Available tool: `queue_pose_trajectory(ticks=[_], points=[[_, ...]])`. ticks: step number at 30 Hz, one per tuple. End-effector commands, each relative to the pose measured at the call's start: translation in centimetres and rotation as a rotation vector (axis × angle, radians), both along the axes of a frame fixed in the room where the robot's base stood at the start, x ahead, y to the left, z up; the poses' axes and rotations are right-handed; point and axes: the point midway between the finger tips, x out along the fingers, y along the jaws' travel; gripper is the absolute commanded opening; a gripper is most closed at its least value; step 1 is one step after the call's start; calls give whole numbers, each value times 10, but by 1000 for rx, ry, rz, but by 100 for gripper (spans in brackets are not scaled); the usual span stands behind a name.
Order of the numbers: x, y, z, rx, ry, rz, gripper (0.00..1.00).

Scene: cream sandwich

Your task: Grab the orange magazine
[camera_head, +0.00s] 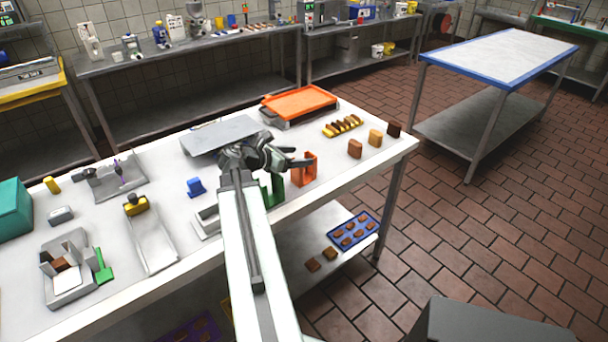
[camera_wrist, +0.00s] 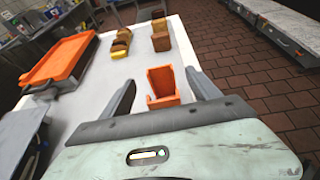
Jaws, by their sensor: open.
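The orange magazine (camera_head: 304,170) is a small upright open-sided holder on the white worktable, just right of my gripper (camera_head: 300,158) in the head view. In the wrist view the orange magazine (camera_wrist: 162,86) stands between and a little beyond the two dark fingers of my gripper (camera_wrist: 160,92). The fingers are apart and nothing is held between them. Whether a finger touches the magazine cannot be told. My arm hides part of the table in the head view.
An orange tray (camera_head: 300,103) stands behind the magazine, with a grey plate (camera_head: 222,134) to its left. A green part (camera_head: 272,192) is close on the left. Brown and tan blocks (camera_head: 375,137) stand to the right. The table's front edge is near.

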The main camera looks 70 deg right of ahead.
Motion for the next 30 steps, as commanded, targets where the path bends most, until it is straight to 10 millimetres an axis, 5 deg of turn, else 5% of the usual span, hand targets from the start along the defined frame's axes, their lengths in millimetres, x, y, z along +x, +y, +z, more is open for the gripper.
queue_pose_trajectory(ticks=[14,20,21,28,30], points=[[-26,-46,-27,0,0,-9,71],[-28,-48,-25,0,-1,-6,71],[-28,-48,-25,0,-1,-6,68],[-28,-48,-25,0,0,-7,4],[-28,-48,-25,0,0,-7,0]])
